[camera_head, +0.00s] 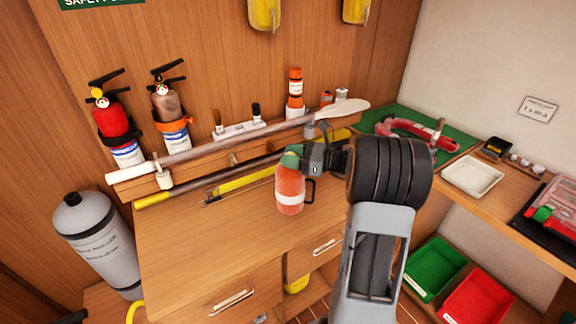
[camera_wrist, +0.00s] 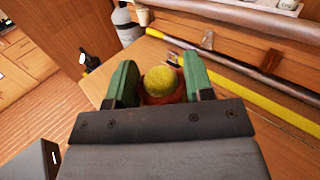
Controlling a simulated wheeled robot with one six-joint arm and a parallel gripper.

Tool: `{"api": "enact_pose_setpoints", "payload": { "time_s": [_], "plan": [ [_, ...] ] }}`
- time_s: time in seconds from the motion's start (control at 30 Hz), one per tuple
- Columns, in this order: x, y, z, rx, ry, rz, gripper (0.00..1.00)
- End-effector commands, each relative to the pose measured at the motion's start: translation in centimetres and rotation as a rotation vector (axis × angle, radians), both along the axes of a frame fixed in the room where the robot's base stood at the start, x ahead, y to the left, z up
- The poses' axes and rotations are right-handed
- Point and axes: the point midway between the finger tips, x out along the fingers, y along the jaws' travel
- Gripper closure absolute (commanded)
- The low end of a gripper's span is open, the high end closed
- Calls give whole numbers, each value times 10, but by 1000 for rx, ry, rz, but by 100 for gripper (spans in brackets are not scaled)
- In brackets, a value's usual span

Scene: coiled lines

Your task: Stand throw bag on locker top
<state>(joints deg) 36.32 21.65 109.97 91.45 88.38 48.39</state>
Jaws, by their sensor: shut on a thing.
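The throw bag (camera_head: 290,191) is orange with a pale band and a dark loop at its right side. It is upright at the locker top (camera_head: 185,235), a wooden surface with drawers below. I cannot tell whether its base touches the wood. My gripper (camera_head: 292,158) is shut on the bag's upper end, coming in from the right. In the wrist view, the green fingers (camera_wrist: 158,85) stand on both sides of the bag's yellow-green top (camera_wrist: 160,79). Most of the bag's body is hidden there.
Long poles (camera_head: 230,145) lie along the back of the locker top. Two extinguishers (camera_head: 112,122) hang on the back wall, and a grey cylinder (camera_head: 100,240) stands at left. A right-hand shelf holds a white tray (camera_head: 472,177). The locker top's front left is clear.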

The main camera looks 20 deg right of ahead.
Motion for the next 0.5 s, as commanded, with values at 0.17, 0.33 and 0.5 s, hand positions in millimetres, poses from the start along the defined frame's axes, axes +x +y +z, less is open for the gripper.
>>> {"api": "enact_pose_setpoints", "payload": {
  "time_s": [0.17,0.33,0.5],
  "plan": [
    [5,2,-5,0,-1,0,100],
    [12,5,-23,3,1,0,100],
    [11,5,-40,2,-1,-1,100]
  ]
}}
